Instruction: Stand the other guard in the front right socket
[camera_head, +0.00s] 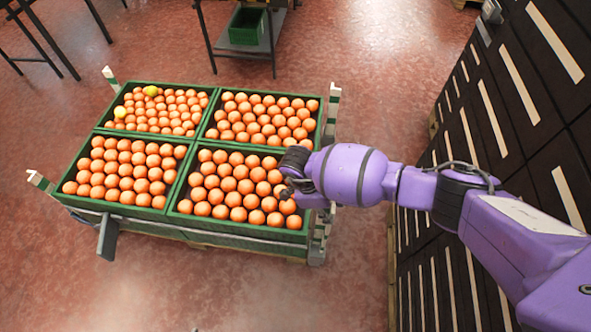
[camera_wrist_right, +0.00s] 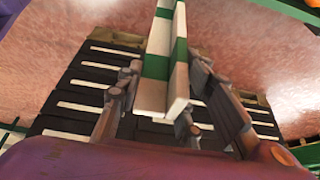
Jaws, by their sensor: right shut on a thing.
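My right gripper (camera_head: 292,186) is over the front right corner of the crate stack. In the wrist view, the right gripper (camera_wrist_right: 163,85) is shut on a white and green angled corner guard (camera_wrist_right: 178,60), which stands between its fingers. In the head view the hand and wrist hide most of this guard. The front right socket (camera_head: 318,254) is at the near right corner of the pallet, partly covered; I cannot tell whether the guard is in it. Other guards stand at the back left (camera_head: 108,77), back right (camera_head: 333,101) and front left (camera_head: 38,180) corners. My left gripper is not in view.
Green crates (camera_head: 240,237) of oranges, a few yellow fruits among them, fill the pallet. A dark grey plate (camera_head: 107,239) sticks out at the front left. A tall black stack (camera_head: 490,120) stands close on the right. A table with a green bin (camera_head: 247,26) is behind.

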